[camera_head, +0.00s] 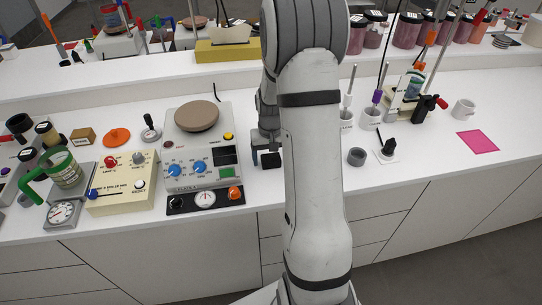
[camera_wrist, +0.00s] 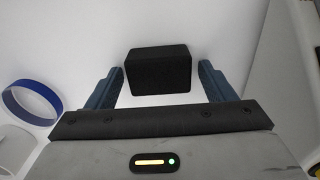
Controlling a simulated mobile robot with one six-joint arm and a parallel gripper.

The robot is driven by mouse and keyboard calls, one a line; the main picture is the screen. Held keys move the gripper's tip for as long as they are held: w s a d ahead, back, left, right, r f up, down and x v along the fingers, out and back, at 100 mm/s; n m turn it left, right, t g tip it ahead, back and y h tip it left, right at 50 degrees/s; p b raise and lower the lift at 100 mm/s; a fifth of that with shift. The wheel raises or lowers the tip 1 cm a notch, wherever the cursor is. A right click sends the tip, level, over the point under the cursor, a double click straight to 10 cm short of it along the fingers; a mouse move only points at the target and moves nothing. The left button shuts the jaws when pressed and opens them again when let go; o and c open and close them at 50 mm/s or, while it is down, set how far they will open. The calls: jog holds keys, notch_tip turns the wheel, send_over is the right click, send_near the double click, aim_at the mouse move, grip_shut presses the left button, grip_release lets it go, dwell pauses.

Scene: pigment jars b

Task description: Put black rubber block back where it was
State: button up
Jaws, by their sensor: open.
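The black rubber block (camera_wrist: 158,72) lies on the white bench top in the wrist view. My gripper (camera_wrist: 162,68) is open around it, one blue-grey finger on each side. A narrow gap shows at the right finger; at the left finger I cannot tell whether it touches. In the head view my gripper (camera_head: 268,158) is low over the bench, just right of the hot plate. There the block is hard to tell apart from the dark fingers.
The hot plate (camera_head: 203,155) stands close left of my gripper. A blue ring (camera_wrist: 32,102) is at left in the wrist view. My arm hides the middle bench.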

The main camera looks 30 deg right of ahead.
aim_at(270, 155)
jog(key=s+a+r, duration=0.2)
jog(key=r, duration=0.6)
jog(key=s+a+r, duration=0.2)
jog(key=a+r, duration=0.1)
jog(key=r, duration=0.5)
jog(key=s+a+r+n+t, duration=0.1)
jog(key=s+a, duration=0.3)
jog(key=s, duration=0.4)
jog(key=s+a+r+n+t, duration=0.2)
jog(key=s+a, duration=0.3)
jog(key=s, duration=0.3)
jog(key=shift+s+r+b, duration=0.15)
jog(key=shift+b, duration=0.3)
